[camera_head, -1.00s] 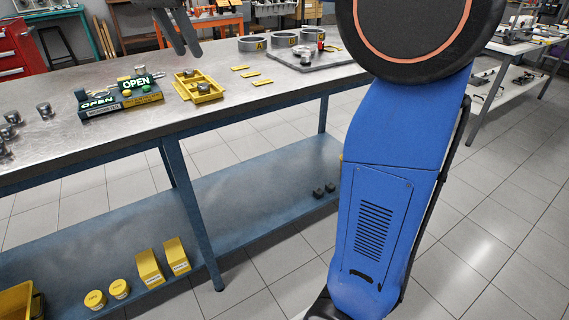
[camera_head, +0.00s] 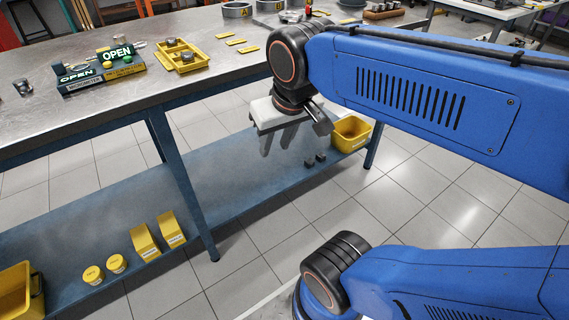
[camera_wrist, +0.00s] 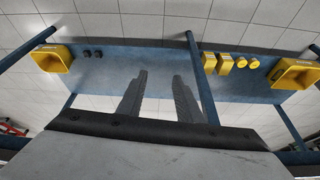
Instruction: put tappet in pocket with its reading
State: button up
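A dark metal tappet (camera_head: 22,88) stands on the bench at the left of the head view. The yellow pocketed tray (camera_head: 182,67) lies on the bench and holds small metal parts in its pockets; I cannot read any marking on them. The measuring stand (camera_head: 103,73) beside it carries green OPEN signs. My gripper (camera_head: 276,149) hangs in front of the bench, below the top and apart from all these things. In the wrist view its two fingers (camera_wrist: 160,76) are apart with nothing between them.
Several yellow strips (camera_head: 235,42) lie right of the tray, before a ring marked A (camera_head: 237,10). The lower shelf (camera_head: 120,205) carries yellow boxes (camera_head: 145,242), round tins (camera_head: 93,275), dark blocks (camera_head: 310,161) and a yellow bin (camera_head: 350,134). The bench's front edge lies behind my gripper.

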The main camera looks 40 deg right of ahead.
jog(key=shift+n, duration=0.6)
jog(key=s+f, duration=0.2)
jog(key=f, duration=0.1)
jog(key=s+f, duration=0.1)
jog(key=shift+d+f, duration=0.1)
jog(key=shift+f, duration=0.2)
dwell(0.5)
